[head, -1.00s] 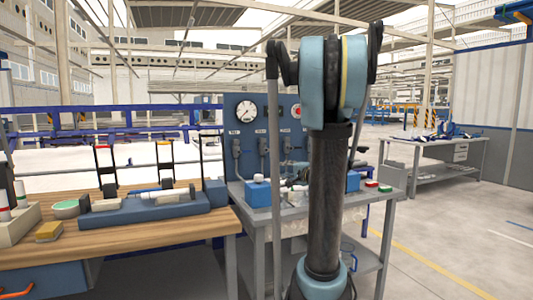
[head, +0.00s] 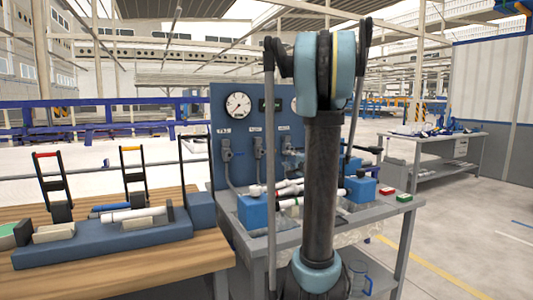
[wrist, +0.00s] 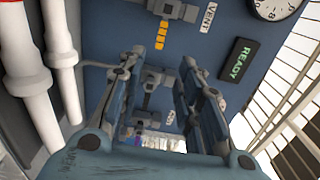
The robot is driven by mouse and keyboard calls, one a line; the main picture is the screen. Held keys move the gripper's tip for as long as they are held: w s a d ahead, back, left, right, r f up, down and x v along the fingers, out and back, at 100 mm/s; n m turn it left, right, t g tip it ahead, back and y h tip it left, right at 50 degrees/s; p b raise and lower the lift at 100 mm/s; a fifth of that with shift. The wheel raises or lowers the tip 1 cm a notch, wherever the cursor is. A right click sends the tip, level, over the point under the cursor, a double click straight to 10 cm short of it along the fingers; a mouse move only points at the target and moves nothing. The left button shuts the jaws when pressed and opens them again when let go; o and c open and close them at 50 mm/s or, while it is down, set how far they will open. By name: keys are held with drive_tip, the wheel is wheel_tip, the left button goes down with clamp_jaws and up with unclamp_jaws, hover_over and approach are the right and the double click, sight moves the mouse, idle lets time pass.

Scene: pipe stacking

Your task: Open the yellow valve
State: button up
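The yellow valve handle (wrist: 161,35) shows in the wrist view, hanging below a dark valve body near the top, beside the VENT label (wrist: 207,17). My gripper (wrist: 157,68) is open, with its two fingers apart and nothing held between them. The yellow handle is beyond the fingertips and apart from them. Another dark valve or fitting (wrist: 150,85) shows between the fingers, farther back on the blue panel (wrist: 228,97). In the head view a row of valves is on the blue panel (head: 222,102), but my arm hides part of it and my gripper cannot be made out.
White pipes (wrist: 58,35) run close along the left of the wrist view. A READY display (wrist: 238,60) and a gauge (wrist: 277,5) are at the right. A grey table (head: 229,219) stands before the panel, and a wooden bench (head: 125,266) is at the left.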

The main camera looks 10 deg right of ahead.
sight(272, 151)
drive_tip(key=x, duration=1.8)
drive_tip(key=shift+w+a, duration=0.1)
drive_tip(key=shift+w, duration=0.05)
clamp_jaws()
drive_tip(key=shift+a, duration=0.15)
drive_tip(key=shift+d, duration=0.2)
